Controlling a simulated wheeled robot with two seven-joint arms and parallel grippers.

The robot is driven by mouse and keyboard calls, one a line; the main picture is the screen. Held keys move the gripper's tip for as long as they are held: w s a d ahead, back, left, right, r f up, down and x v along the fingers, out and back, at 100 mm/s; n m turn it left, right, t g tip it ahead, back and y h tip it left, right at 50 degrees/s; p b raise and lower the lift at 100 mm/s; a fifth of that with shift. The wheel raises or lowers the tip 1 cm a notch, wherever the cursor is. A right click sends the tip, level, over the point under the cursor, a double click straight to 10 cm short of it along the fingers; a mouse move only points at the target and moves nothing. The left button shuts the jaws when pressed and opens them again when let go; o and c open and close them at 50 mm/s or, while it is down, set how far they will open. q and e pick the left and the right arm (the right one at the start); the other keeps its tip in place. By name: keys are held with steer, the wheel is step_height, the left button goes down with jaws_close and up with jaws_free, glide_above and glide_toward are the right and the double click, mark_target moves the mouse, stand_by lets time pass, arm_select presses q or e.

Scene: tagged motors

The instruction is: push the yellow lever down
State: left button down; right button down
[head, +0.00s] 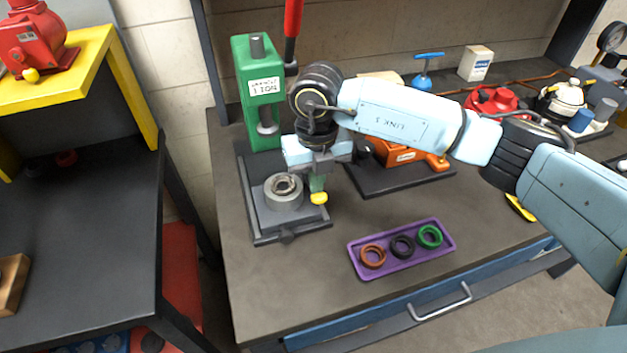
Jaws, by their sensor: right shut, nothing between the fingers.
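My right gripper (319,194) points down over the front of the green press (258,75), beside the grey ring-topped block (283,192) on the press base. Its green fingers with yellow tips look shut, with nothing between them. A small yellow piece (520,207) shows at the right of the bench, mostly hidden by my right arm. I cannot tell whether it is the yellow lever. The press has a red handle (292,25) at its top. My left gripper is not in view.
A purple tray (388,272) with an orange, a black and a green ring lies at the bench front. An orange motor (400,152) sits behind my right arm. A red motor (35,40) rests on a yellow stand (75,78) at left. The bench's front left is clear.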

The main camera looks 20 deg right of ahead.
steer(key=shift+f+b, duration=0.7)
steer(key=shift+f, duration=0.45)
steer(key=shift+r, duration=0.1)
steer(key=shift+r+p, duration=0.45)
steer(key=shift+r, duration=0.1)
steer(key=shift+r+p, duration=1.8)
steer(key=shift+r, duration=1.25)
steer(key=shift+f, duration=0.1)
